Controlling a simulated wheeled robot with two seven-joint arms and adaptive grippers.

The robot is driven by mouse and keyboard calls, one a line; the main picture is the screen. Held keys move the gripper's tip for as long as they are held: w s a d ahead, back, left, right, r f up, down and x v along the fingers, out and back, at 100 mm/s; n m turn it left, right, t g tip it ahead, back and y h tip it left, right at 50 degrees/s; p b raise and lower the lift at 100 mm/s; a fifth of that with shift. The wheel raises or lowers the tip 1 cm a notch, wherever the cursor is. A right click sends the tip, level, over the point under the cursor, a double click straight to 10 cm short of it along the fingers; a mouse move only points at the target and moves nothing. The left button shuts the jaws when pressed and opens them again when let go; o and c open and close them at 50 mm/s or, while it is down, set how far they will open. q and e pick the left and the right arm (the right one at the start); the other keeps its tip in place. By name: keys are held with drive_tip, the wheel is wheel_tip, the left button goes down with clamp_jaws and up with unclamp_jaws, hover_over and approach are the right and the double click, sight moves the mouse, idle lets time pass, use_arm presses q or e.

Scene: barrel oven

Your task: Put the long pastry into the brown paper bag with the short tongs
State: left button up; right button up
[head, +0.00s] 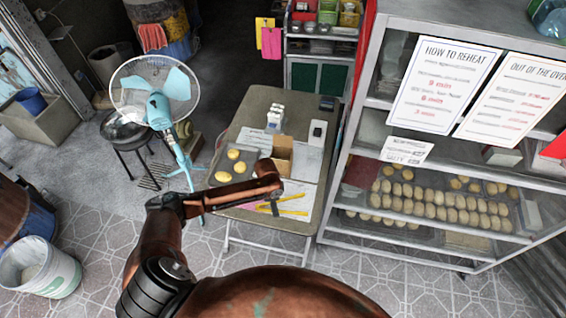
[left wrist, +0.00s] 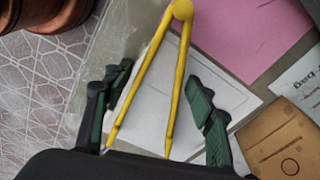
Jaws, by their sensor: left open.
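The short tongs are yellow and lie on the table with their legs spread, seen in the head view (head: 289,198) and left wrist view (left wrist: 178,70). My left gripper (head: 274,205) is open above them; in the left wrist view its green-padded fingers (left wrist: 160,108) stand on either side of the tongs' legs without gripping them. Several golden pastries (head: 239,167) lie on a tray at the table's left; which is the long one is hard to tell. My right gripper is out of view.
The table (head: 312,199) also holds pink and white sheets, a white bottle group (head: 275,117) and a small white device (head: 317,133). A glass display case (head: 430,205) stands close on the right. A blue fan (head: 165,112) stands left of the table.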

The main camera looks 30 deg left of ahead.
use_arm(q)
drive_tip(key=shift+c, duration=0.4)
drive_tip(key=c, duration=0.6)
wheel_tip(320, 180, up, 12)
drive_tip(key=p, duration=1.2)
drive_tip(key=w+d+r+n+b, duration=0.3)
drive_tip(key=d+r+n+b, duration=0.25)
drive_tip(key=r, duration=0.35)
drive_tip(key=s+d+r+n+b, duration=0.2)
drive_tip(key=r+n+b, duration=0.1)
drive_tip(key=r, duration=0.2)
drive_tip(key=s+d+r+n+y+b, duration=0.1)
drive_tip(key=s+d+r+n+b, duration=0.1)
drive_tip(key=r+n+b, duration=0.1)
wheel_tip(320, 180, up, 2)
drive_tip(key=shift+s+r+t+b, duration=0.2)
drive_tip(key=shift+s+t+b, duration=0.15)
drive_tip(key=shift+b, duration=0.15)
